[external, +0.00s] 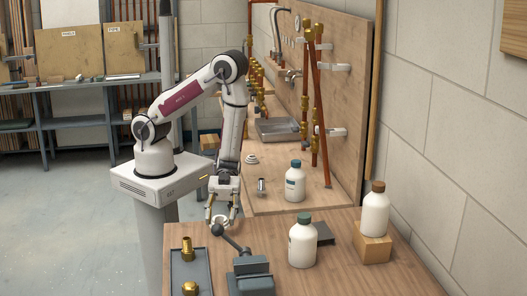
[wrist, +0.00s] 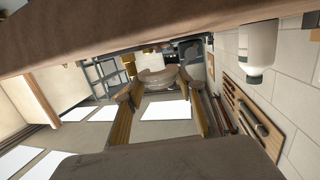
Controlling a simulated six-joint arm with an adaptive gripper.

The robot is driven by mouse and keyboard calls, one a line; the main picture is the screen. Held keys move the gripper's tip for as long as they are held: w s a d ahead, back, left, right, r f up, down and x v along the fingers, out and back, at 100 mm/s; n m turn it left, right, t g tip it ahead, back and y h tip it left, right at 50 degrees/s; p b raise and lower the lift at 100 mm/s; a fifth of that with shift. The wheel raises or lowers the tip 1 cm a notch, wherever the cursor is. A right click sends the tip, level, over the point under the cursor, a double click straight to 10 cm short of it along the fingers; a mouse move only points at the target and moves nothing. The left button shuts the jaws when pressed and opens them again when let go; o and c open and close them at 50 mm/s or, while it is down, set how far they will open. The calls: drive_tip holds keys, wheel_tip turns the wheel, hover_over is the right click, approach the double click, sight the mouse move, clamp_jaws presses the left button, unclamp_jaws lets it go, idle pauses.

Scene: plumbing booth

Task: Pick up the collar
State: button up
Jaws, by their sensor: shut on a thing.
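The collar (external: 219,221) is a pale ring between the fingertips of my gripper (external: 221,216) in the external view. My gripper points down and is shut on it, close above the left back corner of the front bench. In the wrist view the collar (wrist: 157,75) shows as a pale, rounded band between the two fingertips (wrist: 157,85). The fingers hide part of its sides.
A grey vise (external: 250,277) with a dark handle stands just in front of my gripper. A tray (external: 203,268) with brass fittings lies to its left. White bottles (external: 302,243) stand to the right. A white flanged part (external: 252,160) and a chrome fitting (external: 262,185) sit on the back bench.

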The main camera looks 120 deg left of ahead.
drive_tip(key=shift+r, duration=3)
